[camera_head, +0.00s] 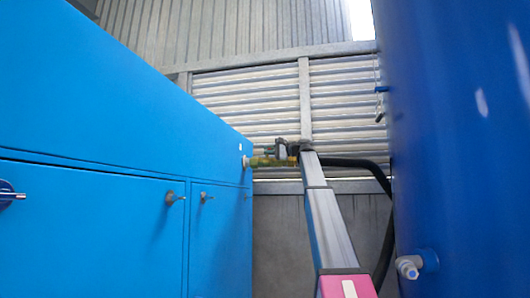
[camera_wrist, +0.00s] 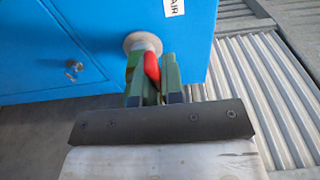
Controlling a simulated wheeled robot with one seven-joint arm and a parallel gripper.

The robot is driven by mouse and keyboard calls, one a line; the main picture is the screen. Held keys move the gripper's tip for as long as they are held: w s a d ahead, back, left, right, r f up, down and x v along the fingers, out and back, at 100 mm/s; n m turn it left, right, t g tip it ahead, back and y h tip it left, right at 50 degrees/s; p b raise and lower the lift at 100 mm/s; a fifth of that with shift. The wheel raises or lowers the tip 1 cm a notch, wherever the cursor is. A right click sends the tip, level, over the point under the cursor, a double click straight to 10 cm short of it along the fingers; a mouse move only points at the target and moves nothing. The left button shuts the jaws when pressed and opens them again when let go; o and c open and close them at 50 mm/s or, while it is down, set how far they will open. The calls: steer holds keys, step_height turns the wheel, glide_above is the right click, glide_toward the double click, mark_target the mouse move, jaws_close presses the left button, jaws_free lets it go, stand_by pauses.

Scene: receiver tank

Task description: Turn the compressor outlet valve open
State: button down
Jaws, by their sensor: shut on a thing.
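The compressor outlet valve (camera_head: 264,161) is a small brass-coloured fitting on the right end of the blue compressor cabinet. In the wrist view its red handle (camera_wrist: 152,66) stands between the two green fingers of my gripper (camera_wrist: 153,72), in front of a round pale flange (camera_wrist: 143,42). My gripper is shut on the handle. In the head view my gripper (camera_head: 282,150) is small and reaches the valve from the right. The fingers hide most of the valve body, and I cannot tell the handle's exact angle.
The blue compressor cabinet (camera_head: 120,110) fills the left, with small latches on its doors. A large dark blue tank (camera_head: 460,130) stands at the right, with a fitting (camera_head: 410,266) low on it. A black hose (camera_head: 365,164) curves behind my arm. A louvred wall (camera_head: 245,100) is behind.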

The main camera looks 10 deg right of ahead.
steer(key=shift+d+n+g+y, duration=0.35)
steer(key=shift+n+g, duration=0.15)
steer(key=shift+g, duration=0.2)
steer(key=c, duration=1.2)
jaws_free()
steer(key=shift+c, duration=0.2)
steer(key=v, duration=1)
steer(key=shift+s+d, duration=0.2)
steer(key=shift+d, duration=0.15)
